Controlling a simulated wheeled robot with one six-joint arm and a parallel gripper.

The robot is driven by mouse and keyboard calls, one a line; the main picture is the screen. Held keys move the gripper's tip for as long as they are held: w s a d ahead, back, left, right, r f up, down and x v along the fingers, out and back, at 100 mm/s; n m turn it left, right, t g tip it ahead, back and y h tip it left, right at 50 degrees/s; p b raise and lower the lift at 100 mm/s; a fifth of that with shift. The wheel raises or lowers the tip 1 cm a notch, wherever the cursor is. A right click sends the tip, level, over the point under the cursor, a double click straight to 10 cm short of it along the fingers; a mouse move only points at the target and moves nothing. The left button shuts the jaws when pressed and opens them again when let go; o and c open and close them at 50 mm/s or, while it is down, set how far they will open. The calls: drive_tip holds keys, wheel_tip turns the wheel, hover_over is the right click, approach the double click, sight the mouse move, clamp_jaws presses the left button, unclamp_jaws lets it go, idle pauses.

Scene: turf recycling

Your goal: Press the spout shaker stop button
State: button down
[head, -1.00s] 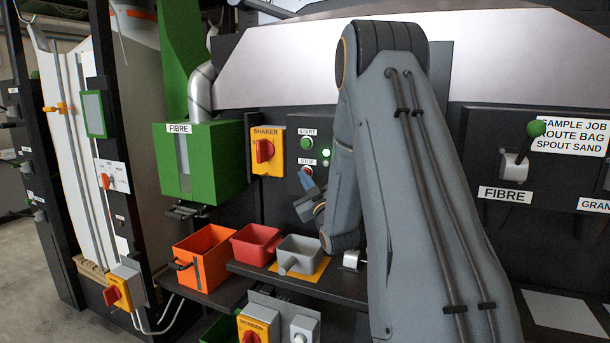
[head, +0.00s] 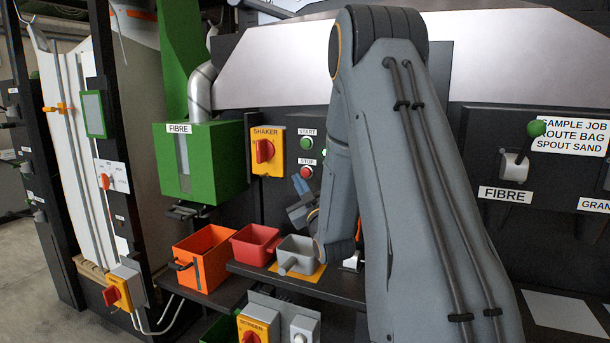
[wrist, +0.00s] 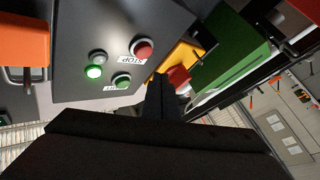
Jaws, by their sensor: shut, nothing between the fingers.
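The red stop button (head: 306,172) sits below the STOP label on the dark panel, right of the yellow shaker switch (head: 268,150). It also shows in the wrist view (wrist: 143,48). The green start button (head: 306,143) is above it and appears in the wrist view (wrist: 121,80). A lit green lamp (wrist: 94,72) is beside it. In the wrist view my gripper (wrist: 161,85) points toward the panel.
An orange bin (head: 203,258), a red tub (head: 256,246) and a grey scoop-like tub (head: 297,253) stand on the shelf below my gripper. A green fibre box (head: 200,165) hangs at left. My arm hides much of the panel's right side.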

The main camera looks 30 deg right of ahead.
drive_tip(key=shift+s+a, duration=0.75)
drive_tip(key=shift+a, duration=0.15)
drive_tip(key=s+a+f+m+g+y, duration=0.1)
drive_tip(key=s+a+f+g, duration=0.2)
drive_tip(key=a+f+g, duration=0.3)
drive_tip(key=s+a+f+m+g+y, duration=0.1)
drive_tip(key=s+a+f+g, duration=0.35)
drive_tip(key=f, duration=0.25)
drive_tip(key=s+a+f+g, duration=0.2)
drive_tip(key=s+a+g, duration=0.1)
drive_tip(key=s, duration=0.4)
drive_tip(key=s+a+f+m+g+y, duration=0.1)
drive_tip(key=s+a+f+g, duration=0.1)
drive_tip(key=s, duration=0.6)
drive_tip(key=s+a+f+g, duration=0.2)
drive_tip(key=s+a+g, duration=0.1)
drive_tip(key=s, duration=0.5)
drive_tip(key=shift+a+m+g, duration=0.4)
drive_tip(key=shift+g, duration=0.25)
